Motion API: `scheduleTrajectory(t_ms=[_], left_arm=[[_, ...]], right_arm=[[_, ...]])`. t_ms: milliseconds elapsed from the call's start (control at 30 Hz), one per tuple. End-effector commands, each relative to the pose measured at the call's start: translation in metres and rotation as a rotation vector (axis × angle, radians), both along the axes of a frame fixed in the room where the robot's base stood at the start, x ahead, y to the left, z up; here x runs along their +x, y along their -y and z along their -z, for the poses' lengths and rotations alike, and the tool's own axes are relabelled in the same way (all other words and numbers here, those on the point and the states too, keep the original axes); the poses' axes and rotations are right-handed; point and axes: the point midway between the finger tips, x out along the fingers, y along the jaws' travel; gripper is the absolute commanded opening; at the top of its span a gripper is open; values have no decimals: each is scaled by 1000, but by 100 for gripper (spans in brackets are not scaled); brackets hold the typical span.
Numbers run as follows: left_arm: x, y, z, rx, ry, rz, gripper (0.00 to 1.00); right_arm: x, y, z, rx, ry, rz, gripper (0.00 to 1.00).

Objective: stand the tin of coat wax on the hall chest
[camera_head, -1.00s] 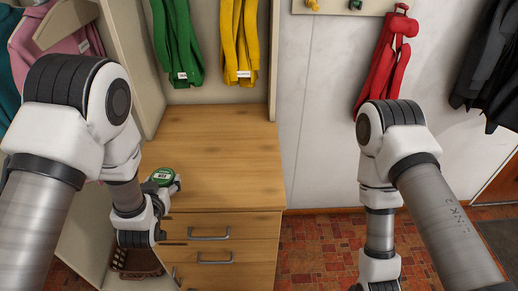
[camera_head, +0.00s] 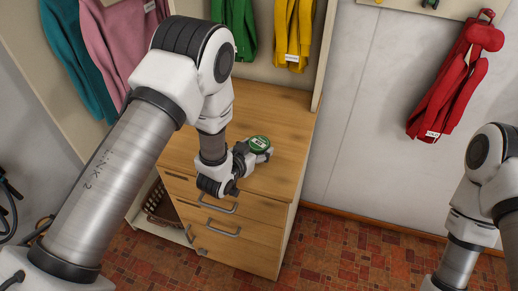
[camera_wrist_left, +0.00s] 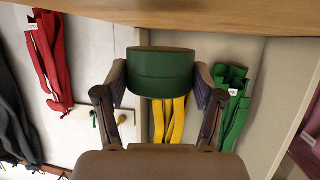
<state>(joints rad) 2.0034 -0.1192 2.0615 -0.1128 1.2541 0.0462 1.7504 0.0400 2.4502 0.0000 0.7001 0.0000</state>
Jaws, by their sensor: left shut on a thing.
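The tin of coat wax (camera_head: 259,143) is green with a pale label on its lid. My left gripper (camera_head: 257,153) is shut on it and holds it upright over the right part of the wooden hall chest top (camera_head: 282,112). In the left wrist view, which is upside down, the green tin (camera_wrist_left: 162,75) sits between both fingers, close to the wooden chest top (camera_wrist_left: 215,14). I cannot tell whether its base touches the wood. My right arm is at the right edge of the head view, its gripper out of view.
The chest top around the tin looks clear. Green (camera_head: 236,28) and yellow (camera_head: 293,32) garments hang behind the chest, a red one (camera_head: 455,82) on the wall to the right. A brown basket (camera_head: 160,203) stands low beside the drawers. Red tiled floor (camera_head: 350,255) lies in front.

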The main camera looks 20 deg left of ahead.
Motion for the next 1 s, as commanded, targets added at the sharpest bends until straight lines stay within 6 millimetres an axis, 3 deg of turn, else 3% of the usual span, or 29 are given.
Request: scheduleTrajectory(t_ms=[100, 300, 600, 633, 700, 1000], left_arm=[[15, 8, -1, 0, 2, 1, 26], [13, 6, 34, 0, -1, -1, 26], [13, 6, 41, 0, 0, -1, 26], [12, 6, 41, 0, 0, -1, 72], [13, 6, 40, 0, 0, -1, 93], [12, 6, 39, 0, 0, -1, 93]], right_arm=[[0, 0, -7, 0, 0, 0, 40], [0, 0, -19, 0, 0, 0, 40], [0, 0, -14, 0, 0, 0, 40], [0, 0, -14, 0, 0, 0, 40], [0, 0, -15, 0, -1, 0, 40], [0, 0, -15, 0, 0, 0, 40]])
